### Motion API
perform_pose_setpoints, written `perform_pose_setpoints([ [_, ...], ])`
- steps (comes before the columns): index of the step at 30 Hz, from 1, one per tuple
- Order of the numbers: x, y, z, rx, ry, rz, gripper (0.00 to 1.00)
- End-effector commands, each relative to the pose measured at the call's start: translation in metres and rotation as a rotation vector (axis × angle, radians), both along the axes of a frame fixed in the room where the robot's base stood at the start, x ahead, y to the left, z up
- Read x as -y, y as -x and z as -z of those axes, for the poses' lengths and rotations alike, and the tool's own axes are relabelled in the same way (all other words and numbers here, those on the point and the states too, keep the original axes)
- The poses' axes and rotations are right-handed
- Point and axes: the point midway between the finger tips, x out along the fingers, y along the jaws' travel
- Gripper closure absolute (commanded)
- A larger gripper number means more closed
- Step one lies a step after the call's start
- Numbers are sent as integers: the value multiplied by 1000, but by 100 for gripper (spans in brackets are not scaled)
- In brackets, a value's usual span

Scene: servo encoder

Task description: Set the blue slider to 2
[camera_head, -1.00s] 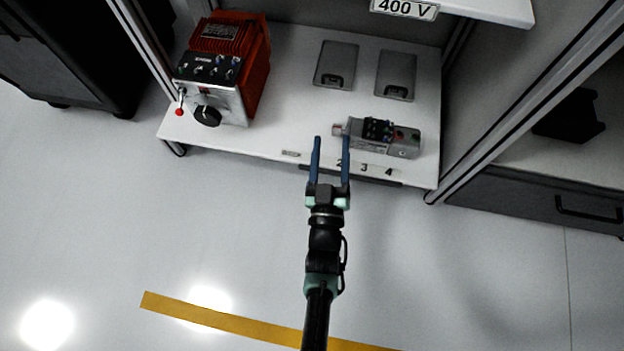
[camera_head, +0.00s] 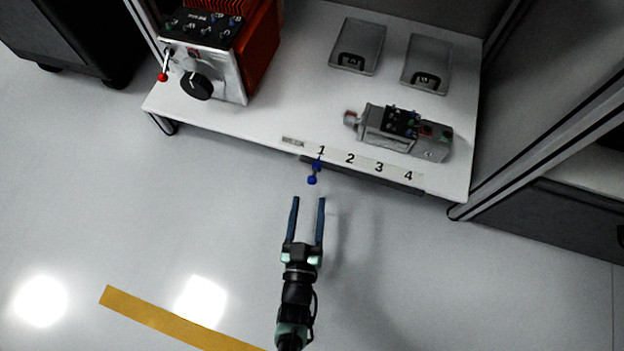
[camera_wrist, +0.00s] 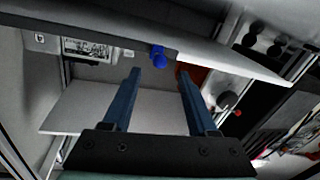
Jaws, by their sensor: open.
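The blue slider (camera_head: 314,174) is a small blue knob on the dark rail (camera_head: 370,178) along the table's front edge. It stands at the label 1 (camera_head: 321,150), left of the label 2 (camera_head: 350,158). My gripper (camera_head: 309,199) is open and empty, just in front of the slider and apart from it in the head view. In the wrist view the blue slider (camera_wrist: 158,56) shows beyond and between the two fingertips of my gripper (camera_wrist: 160,75).
On the white table (camera_head: 250,125) stand a red and grey device (camera_head: 215,65) with a black dial at left and a grey device (camera_head: 405,130) at right. Two grey plates (camera_head: 357,45) lie behind. Labels 3 (camera_head: 379,167) and 4 (camera_head: 408,176) follow along the edge. The floor in front is clear.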

Motion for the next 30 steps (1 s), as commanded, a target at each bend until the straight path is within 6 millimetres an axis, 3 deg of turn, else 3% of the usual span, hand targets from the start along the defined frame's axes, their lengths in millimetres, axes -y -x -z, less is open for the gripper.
perform_pose_setpoints([
  [3,5,-27,4,6,2,3,41],
  [9,8,-58,4,2,1,3,41],
  [15,9,-71,1,0,1,2,41],
  [23,9,-72,0,0,1,0,41],
  [26,9,-72,0,0,1,1,54],
  [30,8,-72,0,-1,1,-1,79],
])
